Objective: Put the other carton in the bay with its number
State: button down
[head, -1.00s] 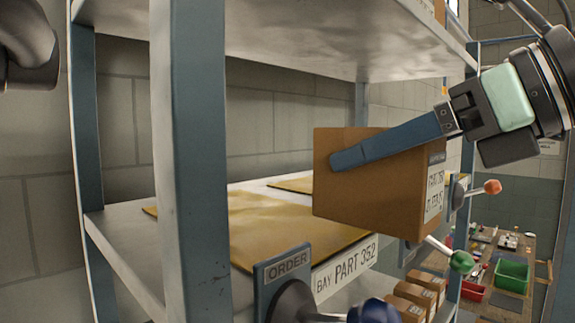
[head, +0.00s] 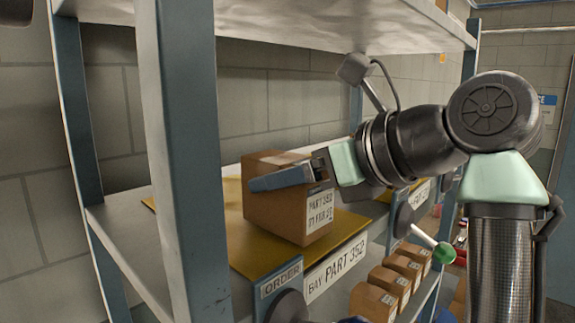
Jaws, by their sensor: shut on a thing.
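My gripper (head: 285,178) is shut on a brown carton (head: 272,212). The blue finger lies along the carton's near side. The carton's white label reads "PART 352" on its upper line; the lower line is hard to read. The carton is upright over the yellow mat of the bay (head: 245,262), whose shelf-edge label (head: 337,268) reads "BAY PART 352". I cannot tell whether the carton's base touches the mat. The gripper's far finger is hidden behind the carton.
A grey-blue shelf post (head: 190,160) stands left of the bay, and a shelf (head: 300,22) is overhead. An "ORDER" plate (head: 281,281) is at the front edge. A lever with a green knob (head: 443,252) sticks out at right. Several small cartons (head: 372,300) sit below.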

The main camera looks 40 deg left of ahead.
jog(key=shift+a, duration=0.1)
grip_release()
jog(key=shift+f, duration=0.2)
jog(key=shift+r, duration=0.15)
jog(key=shift+d+b, duration=0.35)
jog(key=b+v, duration=0.5)
jog(key=v, duration=0.6)
jog(key=shift+d, duration=0.2)
